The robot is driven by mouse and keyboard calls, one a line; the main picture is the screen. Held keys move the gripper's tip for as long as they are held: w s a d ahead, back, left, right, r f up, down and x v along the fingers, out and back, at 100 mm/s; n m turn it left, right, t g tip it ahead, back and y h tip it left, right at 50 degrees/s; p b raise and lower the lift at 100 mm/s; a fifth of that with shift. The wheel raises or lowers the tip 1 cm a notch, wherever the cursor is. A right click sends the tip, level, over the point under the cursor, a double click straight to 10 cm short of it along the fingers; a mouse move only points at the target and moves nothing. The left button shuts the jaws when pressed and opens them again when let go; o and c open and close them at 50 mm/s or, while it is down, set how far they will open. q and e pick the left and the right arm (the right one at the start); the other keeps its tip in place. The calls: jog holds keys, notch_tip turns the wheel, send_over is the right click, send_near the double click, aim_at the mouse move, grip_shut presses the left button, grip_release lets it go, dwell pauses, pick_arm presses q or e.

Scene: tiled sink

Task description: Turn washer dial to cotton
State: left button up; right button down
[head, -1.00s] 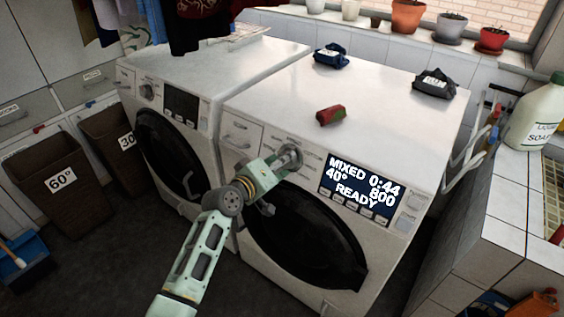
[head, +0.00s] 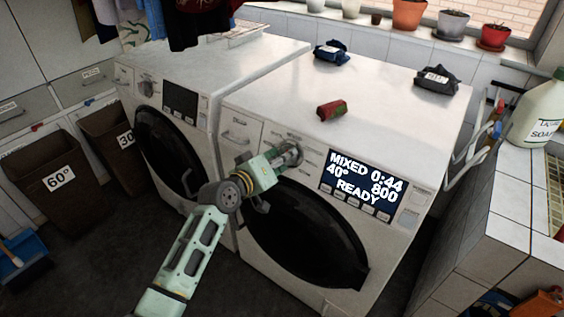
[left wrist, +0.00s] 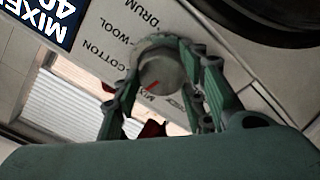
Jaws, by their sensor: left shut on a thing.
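The front washer (head: 330,100) has a round grey dial, almost wholly hidden by my left gripper (head: 289,155) in the head view. In the left wrist view the dial (left wrist: 160,70) sits between the fingers of the left gripper (left wrist: 167,52), which is shut on it. A red mark on the dial points towards the MIX label. The COTTON label (left wrist: 104,63) and WOOL label (left wrist: 122,30) are printed on the panel beside the dial, seen upside down. The display (head: 361,188) reads MIXED, 40°, 0:44, 800, READY. My right gripper is not in view.
A second washer (head: 215,70) stands close on the left. A red item (head: 332,110), a blue bundle (head: 331,52) and a black bundle (head: 437,80) lie on the washer tops. Brown laundry bins (head: 58,178) stand at left. A tiled counter (head: 505,185) is on the right.

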pick_arm(q)
jog(key=shift+r+m+g+h+b, duration=0.2)
jog(key=shift+m+b, duration=1.05)
jog(key=shift+m, duration=0.55)
jog(key=shift+r+m+g+h+b, duration=0.1)
jog(key=shift+r+m+h+b, duration=0.1)
jog(key=shift+m+b, duration=1.3)
jog(key=shift+m+p, duration=0.3)
jog(key=shift+m, duration=0.1)
jog(key=o, duration=0.7)
jog(key=shift+c, duration=0.2)
jog(key=o, duration=0.4)
jog(key=shift+d+f, duration=0.1)
jog(key=shift+d, duration=0.05)
jog(key=shift+f, duration=0.2)
